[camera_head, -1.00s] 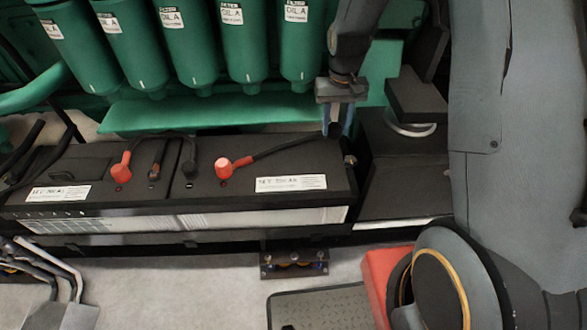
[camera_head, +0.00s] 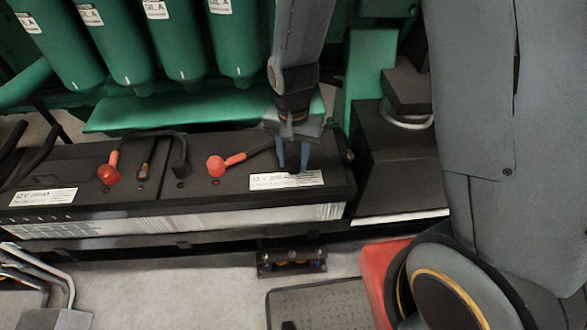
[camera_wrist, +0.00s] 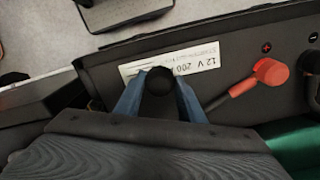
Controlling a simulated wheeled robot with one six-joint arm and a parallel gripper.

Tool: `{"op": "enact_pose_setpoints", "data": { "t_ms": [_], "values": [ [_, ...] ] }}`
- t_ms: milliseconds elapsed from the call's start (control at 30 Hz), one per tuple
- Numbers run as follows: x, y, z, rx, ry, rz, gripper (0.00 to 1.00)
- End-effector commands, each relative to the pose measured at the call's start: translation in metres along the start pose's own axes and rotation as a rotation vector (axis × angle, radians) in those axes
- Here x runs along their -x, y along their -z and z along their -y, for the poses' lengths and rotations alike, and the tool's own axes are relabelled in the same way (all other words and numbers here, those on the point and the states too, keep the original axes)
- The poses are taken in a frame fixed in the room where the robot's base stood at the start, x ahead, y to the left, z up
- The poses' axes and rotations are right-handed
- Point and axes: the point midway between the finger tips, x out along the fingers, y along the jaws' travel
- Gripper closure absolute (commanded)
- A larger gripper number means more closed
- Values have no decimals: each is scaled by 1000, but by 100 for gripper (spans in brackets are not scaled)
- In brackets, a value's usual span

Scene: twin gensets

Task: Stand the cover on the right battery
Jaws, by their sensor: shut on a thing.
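The right battery (camera_head: 262,203) is a black box with a white label (camera_head: 286,180) on its top. In the wrist view its label (camera_wrist: 168,62) lies just beyond my fingertips. My gripper (camera_head: 293,162) points down over the right part of this battery, at the label. In the wrist view my gripper (camera_wrist: 160,88) is shut on a small black round-topped thing, seemingly the cover (camera_wrist: 158,80). The cover's lower part is hidden, and I cannot tell whether it touches the battery top.
A red terminal boot (camera_head: 215,166) with a cable sits left of my gripper, and a black boot (camera_head: 180,168) stands beyond it. The left battery (camera_head: 75,185) adjoins. Green filters (camera_head: 235,40) rise behind. A black block (camera_head: 390,170) stands to the right.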

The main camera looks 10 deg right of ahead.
Motion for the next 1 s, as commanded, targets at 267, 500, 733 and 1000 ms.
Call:
{"op": "enact_pose_setpoints", "data": {
  "t_ms": [267, 500, 733, 1000],
  "values": [
    [-30, 0, -1, -1, -1, 1, 86],
    [-43, 1, 0, -1, 1, -1, 86],
    [-44, 1, 0, 0, 1, -1, 86],
    [-46, 1, 0, 0, 1, -1, 46]
  ]
}}
